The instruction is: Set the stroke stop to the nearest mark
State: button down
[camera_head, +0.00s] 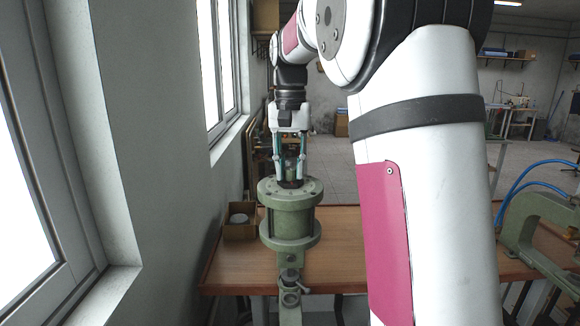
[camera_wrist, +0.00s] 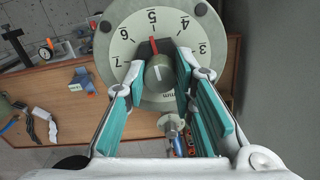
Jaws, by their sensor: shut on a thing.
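My gripper (camera_wrist: 159,70) is shut on the knob, one teal-padded finger on each side. In the head view my gripper (camera_head: 290,176) reaches straight down onto the top of the green cylinder (camera_head: 290,218), where its fingers mostly hide the knob.
The cylinder stands on a wooden bench (camera_head: 340,250). A small box (camera_head: 240,228) with a round grey part is left of it, near the wall and windows. A green C-shaped frame (camera_head: 540,225) with blue hoses is at the right. The wrist view shows loose tools (camera_wrist: 40,120) on the bench.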

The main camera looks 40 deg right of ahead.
aim_at(290, 168)
jog(key=shift+m, duration=0.5)
jog(key=c, duration=1.3)
grip_release()
jog(key=shift+c, duration=0.2)
notch_tip(290, 168, up, 12)
